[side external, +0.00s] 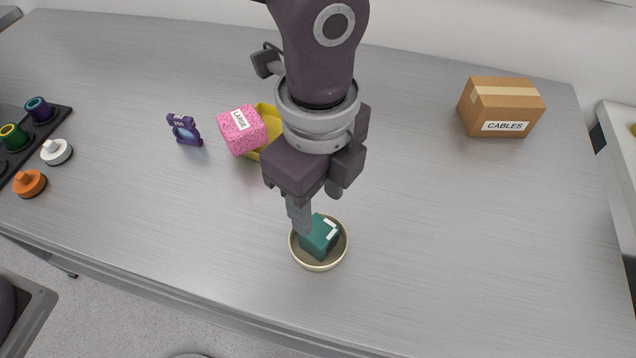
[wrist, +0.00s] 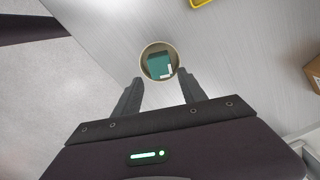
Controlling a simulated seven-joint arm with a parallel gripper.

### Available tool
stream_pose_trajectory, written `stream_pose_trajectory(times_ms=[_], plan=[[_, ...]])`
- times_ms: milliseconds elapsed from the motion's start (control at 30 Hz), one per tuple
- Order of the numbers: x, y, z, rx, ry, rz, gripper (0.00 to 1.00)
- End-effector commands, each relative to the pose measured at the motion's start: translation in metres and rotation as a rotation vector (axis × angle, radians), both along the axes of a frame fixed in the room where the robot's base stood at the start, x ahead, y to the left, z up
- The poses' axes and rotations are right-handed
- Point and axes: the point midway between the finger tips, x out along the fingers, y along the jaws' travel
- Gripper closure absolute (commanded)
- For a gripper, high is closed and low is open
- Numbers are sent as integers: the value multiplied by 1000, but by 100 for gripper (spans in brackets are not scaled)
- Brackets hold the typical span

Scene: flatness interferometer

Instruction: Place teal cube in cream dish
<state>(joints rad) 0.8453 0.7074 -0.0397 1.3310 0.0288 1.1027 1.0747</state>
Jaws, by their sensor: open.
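The teal cube (side external: 318,238) with white marks on its top lies inside the cream dish (side external: 343,256) on the grey table. It sits tilted in the side view. In the wrist view the cube (wrist: 158,66) is inside the round dish (wrist: 145,54), just beyond my fingertips. My gripper (side external: 306,228) is above and beside the cube, pointing down. In the wrist view its two fingers (wrist: 159,82) are spread apart with nothing between them. One finger partly hides the dish's far rim in the side view.
A pink box labelled LARGE (side external: 242,130) stands by a yellow container (side external: 267,114) behind my gripper. A small purple object (side external: 184,130) is left of it. A CABLES carton (side external: 502,106) stands at the back right. A dark rack with coloured knobs (side external: 50,122) is at the left. The table right of the dish is clear.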

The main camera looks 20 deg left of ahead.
Motion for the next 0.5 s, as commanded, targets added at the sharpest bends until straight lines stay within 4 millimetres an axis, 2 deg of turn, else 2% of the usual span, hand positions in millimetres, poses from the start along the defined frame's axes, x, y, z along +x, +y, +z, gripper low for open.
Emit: stream_pose_trajectory(times_ms=[100,200,500], plan=[[0,0,23,-2,-1,0,51],[0,0,34,-1,-1,0,51],[0,1,38,0,0,3,51]])
